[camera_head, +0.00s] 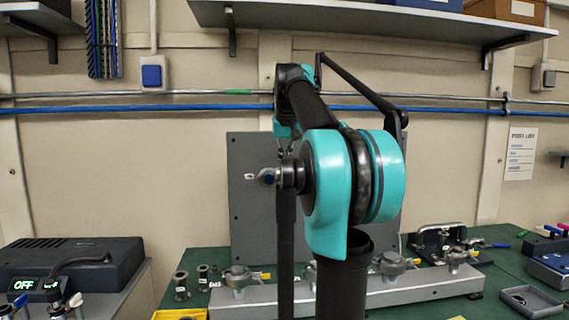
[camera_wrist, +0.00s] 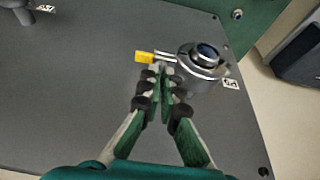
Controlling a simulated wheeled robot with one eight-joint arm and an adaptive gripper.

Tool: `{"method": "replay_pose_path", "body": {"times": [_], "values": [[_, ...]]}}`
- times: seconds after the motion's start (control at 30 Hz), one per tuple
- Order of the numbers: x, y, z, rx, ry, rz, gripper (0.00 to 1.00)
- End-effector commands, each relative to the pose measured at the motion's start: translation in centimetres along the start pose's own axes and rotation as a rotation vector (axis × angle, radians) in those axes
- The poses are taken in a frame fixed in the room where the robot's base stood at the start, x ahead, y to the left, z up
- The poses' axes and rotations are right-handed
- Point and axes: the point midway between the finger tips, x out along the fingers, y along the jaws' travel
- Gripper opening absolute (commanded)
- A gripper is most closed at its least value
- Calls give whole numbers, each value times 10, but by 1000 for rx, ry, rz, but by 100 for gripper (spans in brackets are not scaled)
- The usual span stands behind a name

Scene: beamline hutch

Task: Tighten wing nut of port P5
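In the wrist view, a round metal port with a clamp ring (camera_wrist: 203,58) stands on a grey plate (camera_wrist: 80,100). A small label (camera_wrist: 231,84) beside it is too blurred to read surely. A bolt with a yellow-ended wing nut (camera_wrist: 145,57) sticks out from the clamp's left side. My gripper (camera_wrist: 162,72) has its fingertips together at the bolt, just right of the yellow end. I see nothing clearly held between them. In the head view, my arm covers much of the upright grey panel (camera_head: 250,215), and the fingertips cannot be made out.
Several clamped fittings with yellow tips stand on a grey rail (camera_head: 410,291) on the green bench (camera_head: 500,268). A grey box with an OFF display (camera_head: 75,262) is at left. A small tray (camera_head: 530,301) lies at right. A shelf (camera_head: 360,17) hangs above.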

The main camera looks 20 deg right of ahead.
Motion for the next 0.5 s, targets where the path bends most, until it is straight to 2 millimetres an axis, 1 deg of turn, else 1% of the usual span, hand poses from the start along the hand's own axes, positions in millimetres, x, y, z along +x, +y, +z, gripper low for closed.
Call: {"method": "replay_pose_path", "body": {"times": [0.27, 0.5], "values": [[0, -2, 0, 80, 0, 34, 0], [0, -4, -1, 249, 0, 105, 0]]}}
